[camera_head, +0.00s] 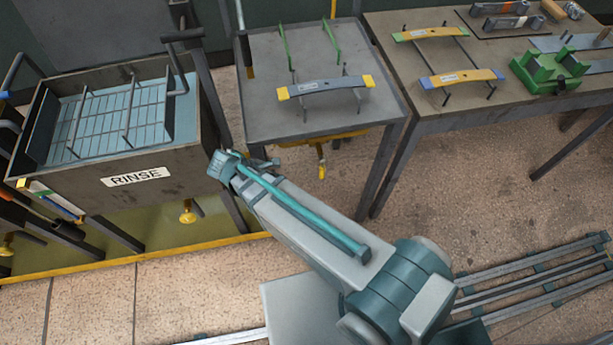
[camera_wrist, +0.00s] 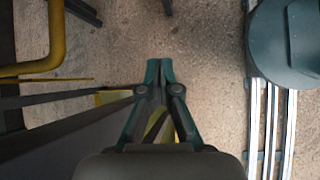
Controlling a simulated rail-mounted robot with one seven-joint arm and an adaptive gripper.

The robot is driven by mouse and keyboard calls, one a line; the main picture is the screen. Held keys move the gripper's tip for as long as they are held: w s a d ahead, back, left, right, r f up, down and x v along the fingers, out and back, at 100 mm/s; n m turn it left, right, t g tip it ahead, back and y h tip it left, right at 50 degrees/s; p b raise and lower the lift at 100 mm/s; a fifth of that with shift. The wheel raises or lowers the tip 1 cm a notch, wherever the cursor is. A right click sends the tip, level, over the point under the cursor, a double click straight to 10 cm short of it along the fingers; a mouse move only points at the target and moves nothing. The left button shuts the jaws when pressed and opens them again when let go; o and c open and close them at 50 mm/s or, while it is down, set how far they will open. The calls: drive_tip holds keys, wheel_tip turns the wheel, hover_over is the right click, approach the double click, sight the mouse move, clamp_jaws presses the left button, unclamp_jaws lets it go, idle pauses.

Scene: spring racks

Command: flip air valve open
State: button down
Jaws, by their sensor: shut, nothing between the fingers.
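Several yellow valve-like fittings show in the head view: one hangs under the middle table's front edge (camera_head: 322,165), one is low on the rinse tank's front (camera_head: 187,213), and one is at the far left (camera_head: 7,244). I cannot tell which is the air valve. My gripper (camera_wrist: 160,70) is shut and empty, with its fingertips together over bare floor in the wrist view. In the head view my arm's end is between the rinse tank and the middle table, and the fingers are hardly visible. A yellow part shows between the finger links in the wrist view; I cannot tell what it is.
The rinse tank (camera_head: 60,180) stands at left, with a rack inside. A green fixture (camera_head: 550,75) is on the workbench.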

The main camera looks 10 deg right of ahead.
sight(322, 170)
drive_tip(key=shift+w+d+r+n+h, duration=0.1)
drive_tip(key=shift+d+r+n+h, duration=0.25)
drive_tip(key=shift+n, duration=0.45)
drive_tip(key=shift+w+d+r+n+h, duration=0.1)
drive_tip(key=shift+d+r+n+h, duration=0.25)
drive_tip(key=shift+n, duration=0.45)
drive_tip(key=shift+d, duration=0.1)
drive_tip(key=d+r+p+x, duration=0.1)
drive_tip(key=p+x, duration=0.3)
drive_tip(key=x, duration=0.8)
drive_tip(key=shift+d+r+p, duration=0.25)
drive_tip(key=shift+d+p, duration=0.05)
drive_tip(key=shift+d, duration=0.3)
drive_tip(key=shift+w, duration=0.15)
drive_tip(key=shift+d+f, duration=0.1)
drive_tip(key=shift+f, duration=0.05)
